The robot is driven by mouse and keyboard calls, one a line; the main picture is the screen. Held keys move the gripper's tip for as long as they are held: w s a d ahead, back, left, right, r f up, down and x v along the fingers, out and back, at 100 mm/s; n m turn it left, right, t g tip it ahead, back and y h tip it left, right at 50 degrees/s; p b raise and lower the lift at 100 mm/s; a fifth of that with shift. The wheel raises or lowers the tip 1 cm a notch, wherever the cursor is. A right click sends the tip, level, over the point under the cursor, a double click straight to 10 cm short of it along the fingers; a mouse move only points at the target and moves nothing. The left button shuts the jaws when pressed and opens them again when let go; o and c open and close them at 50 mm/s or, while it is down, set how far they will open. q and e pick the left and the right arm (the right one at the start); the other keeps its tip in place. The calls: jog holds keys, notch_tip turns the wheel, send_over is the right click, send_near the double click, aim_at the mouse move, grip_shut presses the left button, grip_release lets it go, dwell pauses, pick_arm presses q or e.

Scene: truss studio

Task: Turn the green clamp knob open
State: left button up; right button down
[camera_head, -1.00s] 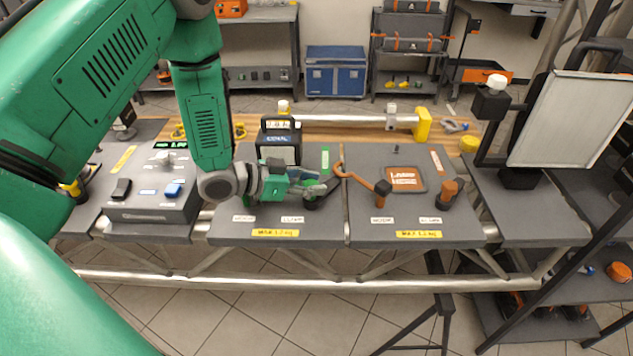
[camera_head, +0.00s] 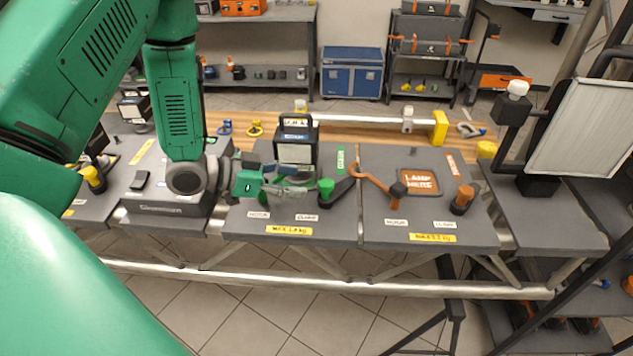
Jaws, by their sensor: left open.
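The green clamp knob (camera_head: 326,187) stands on the grey left-middle panel (camera_head: 300,212), beside a dark clamp arm (camera_head: 342,190) that slants up to the right. My left gripper (camera_head: 309,185) comes in from the left, low over the panel. Its fingers are open and point right at the knob, with the tips just left of it. Nothing shows between the fingers. Whether a fingertip touches the knob cannot be told. My right gripper is not in view.
A dark box with a display (camera_head: 296,147) stands right behind the gripper. An orange hooked piece (camera_head: 372,181) and an orange knob (camera_head: 462,199) are on the panel to the right. A metal tube (camera_head: 360,120) lies along the back. A framed white panel (camera_head: 580,125) stands at the right.

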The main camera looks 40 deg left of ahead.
pick_arm(q)
jog(key=v, duration=0.4)
jog(key=shift+s+a+f, duration=0.1)
jog(key=shift+a, duration=0.3)
jog(key=shift+d, duration=0.2)
jog(key=shift+a, duration=0.1)
